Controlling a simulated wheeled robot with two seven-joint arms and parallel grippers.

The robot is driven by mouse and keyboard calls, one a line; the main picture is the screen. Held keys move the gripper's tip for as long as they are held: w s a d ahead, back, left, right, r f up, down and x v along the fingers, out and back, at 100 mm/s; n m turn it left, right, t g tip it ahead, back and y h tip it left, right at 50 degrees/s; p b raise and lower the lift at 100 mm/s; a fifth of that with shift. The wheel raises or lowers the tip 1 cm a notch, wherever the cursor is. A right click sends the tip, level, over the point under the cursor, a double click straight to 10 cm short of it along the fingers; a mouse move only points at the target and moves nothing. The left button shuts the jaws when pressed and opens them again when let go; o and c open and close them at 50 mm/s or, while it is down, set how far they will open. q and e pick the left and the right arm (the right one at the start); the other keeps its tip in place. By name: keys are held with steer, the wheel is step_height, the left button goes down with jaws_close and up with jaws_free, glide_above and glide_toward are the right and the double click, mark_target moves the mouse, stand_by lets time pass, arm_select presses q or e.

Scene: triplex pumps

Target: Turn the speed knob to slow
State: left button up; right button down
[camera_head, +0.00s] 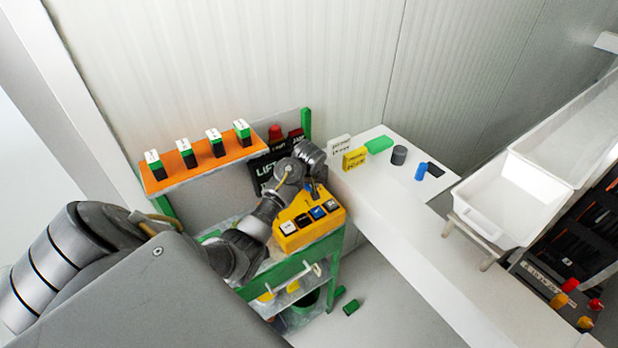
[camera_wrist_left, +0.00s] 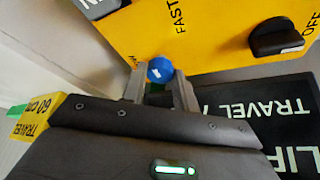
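The speed knob looks to be the round blue knob (camera_wrist_left: 160,70) with a small white mark, beside the word FAST on the yellow panel (camera_wrist_left: 110,35) in the left wrist view. My left gripper (camera_wrist_left: 159,80) has one finger on each side of the blue knob, apart from each other. I cannot tell whether either finger touches it. In the head view my left gripper (camera_head: 309,185) is at the back of the yellow control box (camera_head: 292,240), and mostly hides the knob there. The word SLOW is not readable in either view. My right gripper is not in view.
A black knob (camera_wrist_left: 280,37) sits by OFF on the same panel. A black LIFT/TRAVEL sign (camera_wrist_left: 260,110) lies close beside it. An orange shelf (camera_head: 225,160) with several green-black blocks stands behind left. A white table (camera_head: 385,205) with small blocks and cylinders is to the right.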

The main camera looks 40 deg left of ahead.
arm_select(q)
steer(key=shift+c, duration=0.8)
steer(key=shift+n, duration=0.3)
steer(key=n+y, duration=0.1)
steer(key=n, duration=0.2)
steer(key=shift+w+r+g, duration=0.1)
steer(key=shift+w+g, duration=0.05)
steer(key=shift+g, duration=0.25)
steer(key=n+g, duration=0.1)
steer(key=n, duration=0.3)
steer(key=shift+w+d+g+y, duration=0.1)
steer(key=shift+w+g+y, duration=0.1)
steer(key=shift+g+y, duration=0.2)
steer(key=n, duration=0.2)
steer(key=n+g, duration=0.1)
steer(key=n, duration=0.2)
steer(key=shift+w+g, duration=0.2)
steer(key=shift+g, duration=0.1)
steer(key=shift+w+n+g+h, duration=0.1)
steer(key=shift+n+g+h, duration=0.45)
steer(key=shift+n, duration=1.35)
steer(key=shift+g, duration=0.25)
